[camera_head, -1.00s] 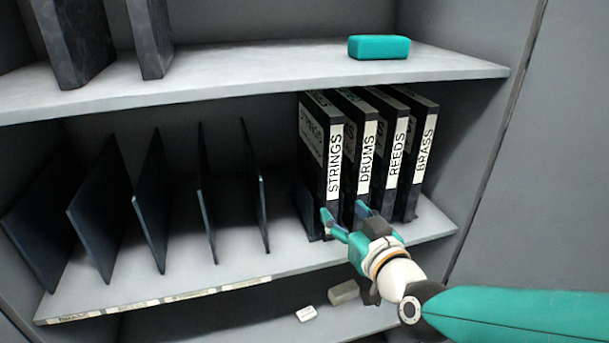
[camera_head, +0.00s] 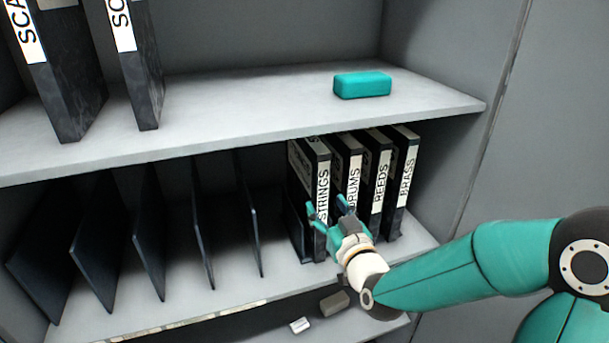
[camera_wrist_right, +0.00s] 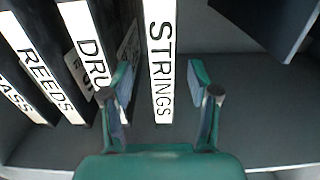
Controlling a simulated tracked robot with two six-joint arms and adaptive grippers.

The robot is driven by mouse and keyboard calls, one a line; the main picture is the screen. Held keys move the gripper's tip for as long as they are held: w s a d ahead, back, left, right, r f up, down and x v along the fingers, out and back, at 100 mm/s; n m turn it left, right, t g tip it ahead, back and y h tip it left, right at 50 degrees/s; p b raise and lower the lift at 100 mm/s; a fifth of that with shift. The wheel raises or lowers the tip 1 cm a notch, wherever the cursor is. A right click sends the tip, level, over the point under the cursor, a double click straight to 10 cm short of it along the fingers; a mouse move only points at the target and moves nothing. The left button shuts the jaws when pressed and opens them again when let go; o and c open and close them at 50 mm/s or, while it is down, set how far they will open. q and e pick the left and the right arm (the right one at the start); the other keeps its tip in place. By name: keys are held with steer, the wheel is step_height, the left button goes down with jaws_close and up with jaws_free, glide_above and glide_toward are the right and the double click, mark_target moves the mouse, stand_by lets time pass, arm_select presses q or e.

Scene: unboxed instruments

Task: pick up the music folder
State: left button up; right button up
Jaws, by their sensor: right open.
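Black music folders stand upright in a row on the middle shelf: STRINGS (camera_head: 322,172), DRUMS (camera_head: 355,160), REEDS (camera_head: 382,168) and BRASS (camera_head: 408,165), each with a white spine label. My right gripper (camera_head: 327,207) is open in front of the lower part of the STRINGS spine. In the right wrist view, the open fingers (camera_wrist_right: 160,82) lie to either side of the STRINGS spine (camera_wrist_right: 161,40), with gaps showing. The left finger there partly covers the DRUMS folder (camera_wrist_right: 88,38). My left gripper is out of view.
Thin dark dividers (camera_head: 148,230) stand left of the folders on the middle shelf (camera_head: 225,285). The upper shelf (camera_head: 240,105) holds a teal case (camera_head: 362,85) and two more black folders. Small blocks (camera_head: 334,303) lie on the shelf below. The cabinet's side wall is at the right.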

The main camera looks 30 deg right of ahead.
mark_target(323, 201)
steer(key=x, duration=0.3)
steer(key=shift+w+f, duration=0.1)
steer(key=shift+w, duration=0.05)
steer(key=shift+w+r+p, duration=0.2)
steer(key=shift+w+p, duration=0.2)
steer(key=shift+p, duration=0.15)
steer(key=p+x, duration=0.2)
steer(key=x, duration=0.1)
steer(key=shift+w+r, duration=0.15)
steer(key=shift+w, duration=0.15)
steer(key=shift+w+d, duration=0.15)
steer(key=shift+w, duration=0.35)
jaws_close()
